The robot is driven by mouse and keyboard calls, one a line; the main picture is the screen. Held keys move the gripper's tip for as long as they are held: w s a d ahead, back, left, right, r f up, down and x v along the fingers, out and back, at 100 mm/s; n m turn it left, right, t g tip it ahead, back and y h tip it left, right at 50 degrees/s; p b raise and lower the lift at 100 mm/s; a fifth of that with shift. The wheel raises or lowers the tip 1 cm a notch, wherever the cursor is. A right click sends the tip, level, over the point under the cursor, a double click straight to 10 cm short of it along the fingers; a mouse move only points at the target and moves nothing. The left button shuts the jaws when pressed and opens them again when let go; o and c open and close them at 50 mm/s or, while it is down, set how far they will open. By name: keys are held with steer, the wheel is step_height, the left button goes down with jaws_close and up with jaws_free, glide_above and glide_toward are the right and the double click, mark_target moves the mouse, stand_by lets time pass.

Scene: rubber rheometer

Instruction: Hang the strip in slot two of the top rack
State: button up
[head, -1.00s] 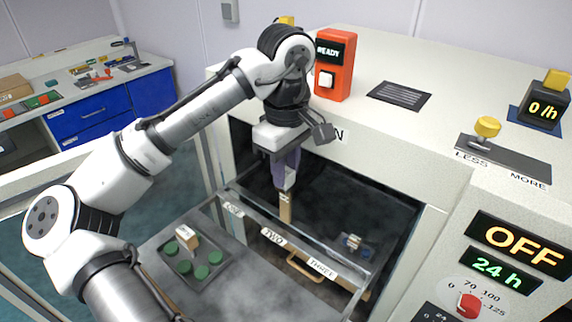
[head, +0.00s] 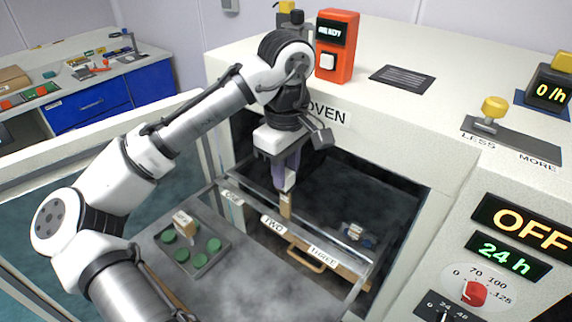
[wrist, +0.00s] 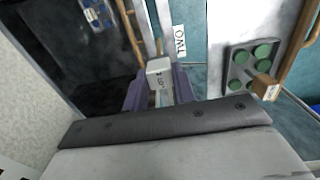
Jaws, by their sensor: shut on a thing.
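My gripper (head: 287,183) is shut on the upper end of a tan strip (head: 286,206), which hangs upright inside the oven opening. In the wrist view, the purple fingers (wrist: 160,92) close on a pale, marked end piece of the strip (wrist: 159,74). The top rack's front bar carries labels ONE (head: 232,198), TWO (head: 273,225) and THREE (head: 322,256). The strip is just behind the bar, close to the TWO label. The strip's lower end is partly hidden, and I cannot tell whether it touches the rack.
A tray (head: 224,262) with several green discs and a tan block (head: 183,223) lies in front of the oven. A wooden handle (head: 306,260) is below the bar. A small white-and-blue item (head: 355,232) is deeper inside. The oven's top edge and side walls surround my gripper.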

mark_target(286, 196)
steer(key=shift+f+b, duration=1.8)
steer(key=shift+f, duration=1.85)
steer(key=o, duration=1.1)
steer(key=shift+c, duration=0.2)
step_height(286, 196, up, 6)
steer(key=p, duration=0.7)
steer(key=shift+r, duration=0.1)
